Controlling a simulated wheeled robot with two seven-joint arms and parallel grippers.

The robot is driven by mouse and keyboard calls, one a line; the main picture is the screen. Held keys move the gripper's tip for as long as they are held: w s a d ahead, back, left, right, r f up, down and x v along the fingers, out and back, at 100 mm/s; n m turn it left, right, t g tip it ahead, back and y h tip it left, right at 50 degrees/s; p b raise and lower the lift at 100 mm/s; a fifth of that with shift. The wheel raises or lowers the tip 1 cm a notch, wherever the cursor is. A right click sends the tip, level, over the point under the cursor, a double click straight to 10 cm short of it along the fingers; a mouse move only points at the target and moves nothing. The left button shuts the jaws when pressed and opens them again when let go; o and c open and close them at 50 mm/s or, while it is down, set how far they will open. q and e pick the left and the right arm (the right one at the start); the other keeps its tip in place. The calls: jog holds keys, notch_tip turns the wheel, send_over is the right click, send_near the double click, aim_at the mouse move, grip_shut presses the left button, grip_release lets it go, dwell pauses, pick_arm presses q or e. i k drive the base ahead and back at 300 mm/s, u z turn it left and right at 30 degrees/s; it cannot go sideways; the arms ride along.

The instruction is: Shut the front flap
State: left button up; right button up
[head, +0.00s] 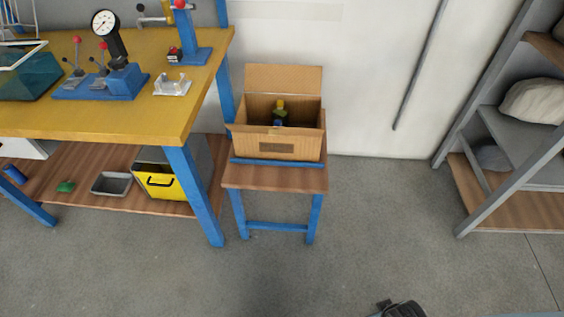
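An open cardboard box (308,143) stands on a small stool with a wooden top and blue legs. Its back flap (283,78) stands up behind the opening. The front face carries a dark label (277,147); I cannot clearly tell a front flap from the front wall, and it may hang down against it. A dark item with a yellow top (280,112) shows inside the box. A dark part of what looks like my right gripper (402,309) shows at the bottom edge, far from the box; its fingers are not clear. My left gripper is not in view.
A yellow-topped workbench (150,118) with blue legs stands left of the stool (274,178), carrying a gauge fixture (108,78) and a blue press. A grey shelf rack (480,140) stands right. The floor before the stool is clear.

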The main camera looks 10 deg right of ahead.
aim_at(270, 130)
jog(key=u, duration=0.65)
jog(key=k, duration=0.1)
jog(key=z, duration=1.35)
jog(key=i, duration=0.8)
jog(key=u, duration=0.8)
